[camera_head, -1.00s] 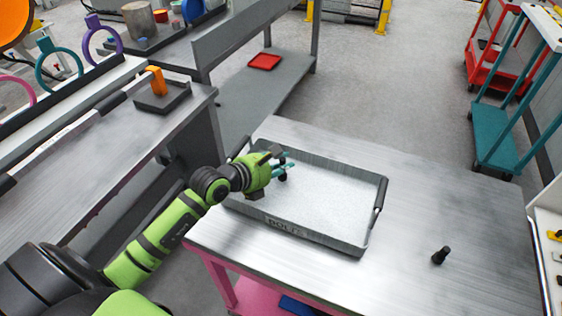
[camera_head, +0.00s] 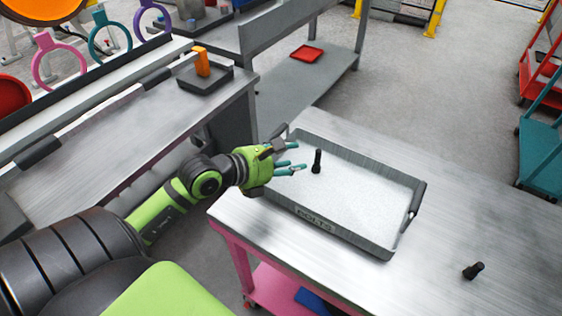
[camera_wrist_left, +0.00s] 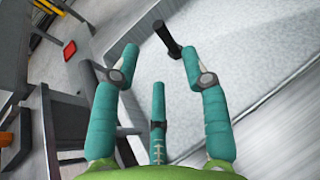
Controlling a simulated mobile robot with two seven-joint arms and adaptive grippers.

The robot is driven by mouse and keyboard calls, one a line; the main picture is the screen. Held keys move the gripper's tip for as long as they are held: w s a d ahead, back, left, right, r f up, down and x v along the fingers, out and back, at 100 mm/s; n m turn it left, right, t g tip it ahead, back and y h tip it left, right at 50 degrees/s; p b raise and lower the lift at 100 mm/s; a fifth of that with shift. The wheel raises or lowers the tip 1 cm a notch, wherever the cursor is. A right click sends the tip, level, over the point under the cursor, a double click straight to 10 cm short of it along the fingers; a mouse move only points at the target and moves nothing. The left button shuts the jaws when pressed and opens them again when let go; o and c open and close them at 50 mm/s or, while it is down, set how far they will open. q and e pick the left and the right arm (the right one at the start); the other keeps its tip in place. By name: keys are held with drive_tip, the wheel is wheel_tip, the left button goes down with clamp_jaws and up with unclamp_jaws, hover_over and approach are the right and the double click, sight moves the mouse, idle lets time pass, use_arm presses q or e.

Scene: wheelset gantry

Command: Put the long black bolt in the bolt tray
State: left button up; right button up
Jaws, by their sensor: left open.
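The long black bolt (camera_head: 317,161) is inside the bolt tray (camera_head: 392,250), near its left end, and looks upright on the pale tray floor. The grey tray lies on the metal table and has a BOLTS label on its front wall. My left gripper (camera_head: 296,157) is open over the tray's left end, with its teal fingers spread just left of the bolt. In the left wrist view the bolt (camera_wrist_left: 167,38) shows beyond the right fingertip; I cannot tell whether they touch. My right gripper is not in view.
A shorter black bolt (camera_head: 473,270) stands on the bare table right of the tray. A bench with a dark small tray (camera_head: 206,80) and an orange block (camera_head: 202,62) is at the left. A red tray (camera_head: 307,53) lies on a low shelf behind.

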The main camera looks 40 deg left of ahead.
use_arm(q)
drive_tip(key=shift+v, duration=1.3)
